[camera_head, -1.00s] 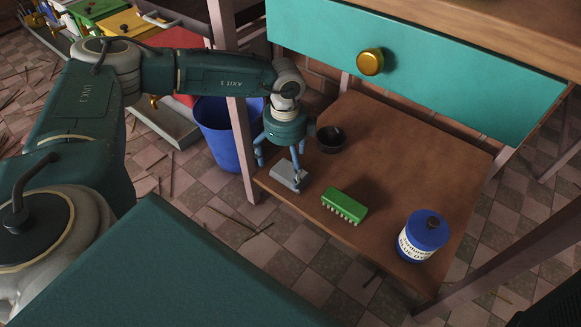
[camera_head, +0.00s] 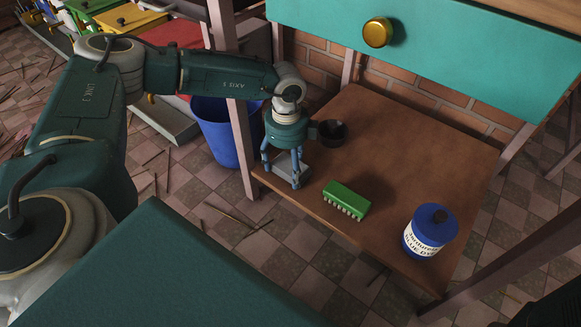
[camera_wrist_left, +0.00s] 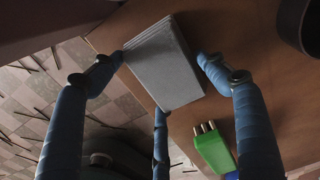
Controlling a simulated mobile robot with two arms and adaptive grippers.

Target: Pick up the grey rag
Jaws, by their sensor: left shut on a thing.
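The grey rag (camera_head: 286,173), a flat folded rectangle, is at the left front of the brown low shelf (camera_head: 400,150). My left gripper (camera_head: 282,178) points down over it with its fingers closed in around it. In the left wrist view the rag (camera_wrist_left: 165,65) sits between the blue fingers, with fingertips at its left, right and lower edges. I cannot tell whether the rag still touches the shelf. My right gripper is not in view.
A dark round bowl (camera_head: 332,133) stands close to the right of my left gripper. A green brush (camera_head: 345,199) and a blue jar (camera_head: 430,232) stand farther right. A shelf leg (camera_head: 241,148) and a blue bin (camera_head: 215,135) are left. A teal drawer (camera_head: 440,60) hangs above.

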